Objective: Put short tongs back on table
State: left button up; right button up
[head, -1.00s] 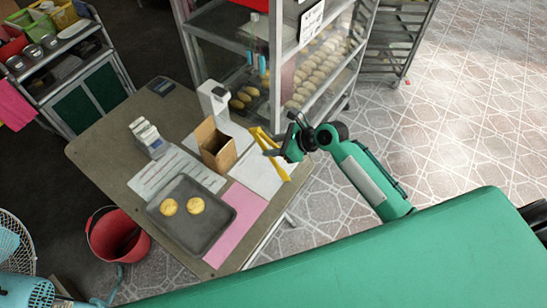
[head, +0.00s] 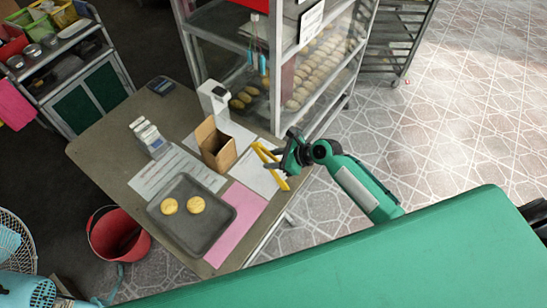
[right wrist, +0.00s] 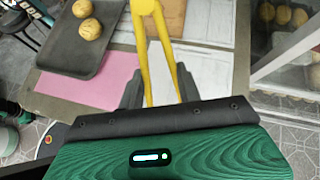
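The yellow short tongs (head: 268,162) are in my right gripper (head: 279,160), over the right edge of the table (head: 110,150). In the right wrist view, the tongs (right wrist: 148,50) stand between the two dark fingers (right wrist: 160,88), with their two legs spread toward the palm. The gripper appears shut on them. The far end of the tongs is cut off at the top of that view. I cannot tell whether they touch the white sheet (head: 262,180) below. My left gripper is not in view.
A dark tray (head: 220,230) with two round buns lies on the table near a pink sheet (head: 246,203). A wooden box (head: 217,150) stands left of the tongs, before a white device (head: 213,95). A glass-sided bread cabinet (head: 320,75) stands behind. A red bucket (head: 118,240) is on the floor.

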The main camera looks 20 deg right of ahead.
jog(key=shift+f, duration=0.45)
jog(key=o, duration=0.5)
jog(key=shift+o, duration=0.2)
jog(key=shift+r, duration=0.1)
jog(key=b+v, duration=0.1)
jog(key=v, duration=1.1)
jog(key=shift+r+b, duration=0.3)
jog(key=shift+r, duration=0.25)
